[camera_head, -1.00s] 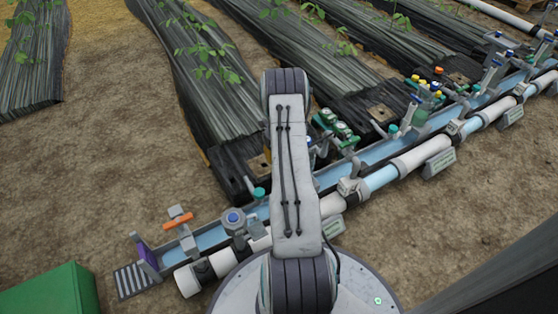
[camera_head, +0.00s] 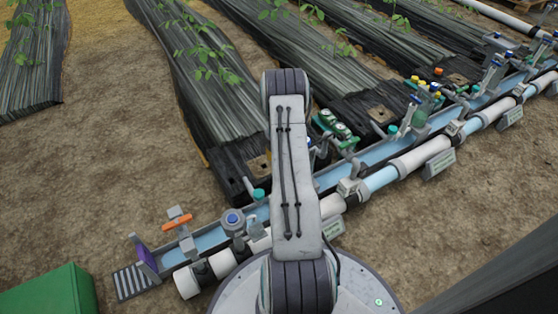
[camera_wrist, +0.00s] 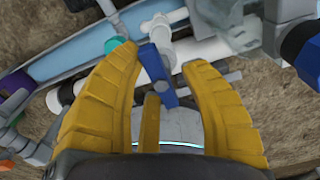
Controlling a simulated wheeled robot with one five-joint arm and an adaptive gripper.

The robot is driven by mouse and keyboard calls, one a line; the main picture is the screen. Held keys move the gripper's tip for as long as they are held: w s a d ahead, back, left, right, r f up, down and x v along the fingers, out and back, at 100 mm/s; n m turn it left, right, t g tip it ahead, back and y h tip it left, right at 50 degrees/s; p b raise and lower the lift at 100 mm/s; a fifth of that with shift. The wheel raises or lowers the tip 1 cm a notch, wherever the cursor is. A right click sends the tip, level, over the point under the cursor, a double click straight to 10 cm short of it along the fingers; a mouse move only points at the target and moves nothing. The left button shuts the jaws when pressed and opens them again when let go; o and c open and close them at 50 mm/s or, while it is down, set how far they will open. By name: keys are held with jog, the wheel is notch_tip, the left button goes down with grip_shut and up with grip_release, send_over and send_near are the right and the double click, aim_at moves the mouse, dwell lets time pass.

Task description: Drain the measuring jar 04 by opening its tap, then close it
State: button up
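In the wrist view, a blue lever handle (camera_wrist: 157,72) sits on a white pipe fitting (camera_wrist: 165,30). The lever points down the picture, toward the palm. I cannot tell whether this is the tap of measuring jar 04; no number is readable there. In the head view my arm hides my gripper and the skid part beneath it.
A light-blue channel (camera_head: 385,150) and white pipe (camera_head: 408,161) cross the ground with several fittings and small label plates. An orange-handled valve (camera_head: 177,222) stands at the left end. A green box (camera_head: 48,294) is at the lower left. Bare soil (camera_head: 120,150) lies between the covered beds.

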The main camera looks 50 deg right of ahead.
jog(key=shift+o, duration=0.6)
jog(key=shift+w+d+r, duration=0.25)
jog(key=shift+d, duration=0.3)
jog(key=shift+r, duration=0.15)
jog(key=shift+r+p, duration=0.55)
jog(key=shift+r, duration=0.1)
jog(key=r+p, duration=0.1)
jog(key=r, duration=0.1)
jog(key=r+p, duration=0.2)
jog(key=r, duration=0.1)
jog(key=r+p, duration=0.2)
jog(key=r, duration=0.1)
jog(key=shift+s+a, duration=0.1)
jog(key=shift+a, duration=0.25)
